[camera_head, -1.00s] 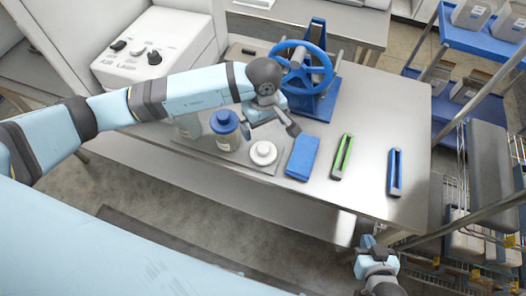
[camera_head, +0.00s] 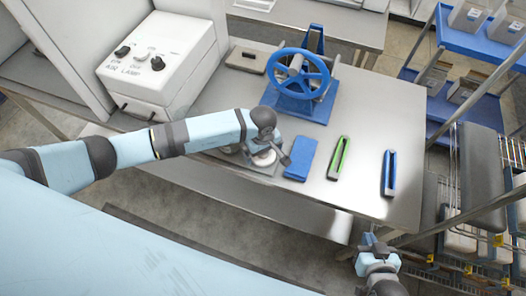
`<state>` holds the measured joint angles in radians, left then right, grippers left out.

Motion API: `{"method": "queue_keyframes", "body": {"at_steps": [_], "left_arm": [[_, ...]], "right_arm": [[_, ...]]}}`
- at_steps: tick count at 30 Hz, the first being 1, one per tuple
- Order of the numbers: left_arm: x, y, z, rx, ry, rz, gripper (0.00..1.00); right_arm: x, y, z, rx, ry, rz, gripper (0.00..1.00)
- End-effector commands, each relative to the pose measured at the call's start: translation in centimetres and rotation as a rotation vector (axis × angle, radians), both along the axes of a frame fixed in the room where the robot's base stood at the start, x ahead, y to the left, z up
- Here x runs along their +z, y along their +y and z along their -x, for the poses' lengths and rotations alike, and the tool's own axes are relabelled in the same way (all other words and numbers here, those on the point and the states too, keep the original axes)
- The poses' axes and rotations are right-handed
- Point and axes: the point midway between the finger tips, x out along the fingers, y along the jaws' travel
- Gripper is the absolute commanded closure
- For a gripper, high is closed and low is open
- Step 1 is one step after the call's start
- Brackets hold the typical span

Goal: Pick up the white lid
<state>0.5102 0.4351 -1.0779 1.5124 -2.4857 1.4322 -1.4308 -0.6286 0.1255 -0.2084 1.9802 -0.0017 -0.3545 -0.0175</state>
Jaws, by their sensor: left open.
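The white lid (camera_head: 264,160) lies on a grey mat near the front edge of the metal table, partly covered by my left gripper. My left gripper (camera_head: 267,152) is open, its fingers reaching down over the lid. I cannot tell whether the fingers touch it. My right gripper (camera_head: 368,243) is low at the front right, in front of the table and far from the lid; its jaws are too small to read.
A blue block (camera_head: 301,159) lies close to the right of the lid. A green-edged tool (camera_head: 339,158) and a blue tool (camera_head: 389,174) lie further right. A blue handwheel (camera_head: 298,76) stands behind. A white lamp box (camera_head: 160,62) is at the back left.

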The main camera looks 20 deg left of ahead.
Motion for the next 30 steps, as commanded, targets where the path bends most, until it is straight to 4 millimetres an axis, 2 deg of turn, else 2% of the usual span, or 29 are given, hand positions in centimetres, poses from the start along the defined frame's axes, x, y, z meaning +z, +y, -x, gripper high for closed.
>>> {"method": "queue_keyframes", "body": {"at_steps": [7,8,12,13,25,30], "left_arm": [[-0.3,0.0,0.0,0.000,0.000,0.001,0.00],[-0.3,0.0,0.0,0.000,-0.001,0.001,0.02],[-0.3,0.0,0.0,0.000,-0.001,0.001,0.34],[-0.3,0.0,0.0,0.000,-0.001,0.001,0.37],[-0.1,0.0,0.0,0.000,-0.001,0.001,0.37],[1.2,0.0,-0.1,-0.002,-0.003,0.001,0.37]], "right_arm": [[-0.1,0.0,0.1,-0.005,0.004,-0.003,1.00],[-0.1,0.0,0.1,-0.006,0.004,-0.002,1.00],[-0.1,0.0,0.1,-0.006,0.003,-0.003,1.00],[-0.1,0.0,0.1,-0.006,0.003,-0.003,1.00],[0.0,0.0,-0.3,-0.005,-0.004,-0.003,1.00],[-0.4,0.0,-0.3,-0.001,-0.005,-0.002,1.00]]}}
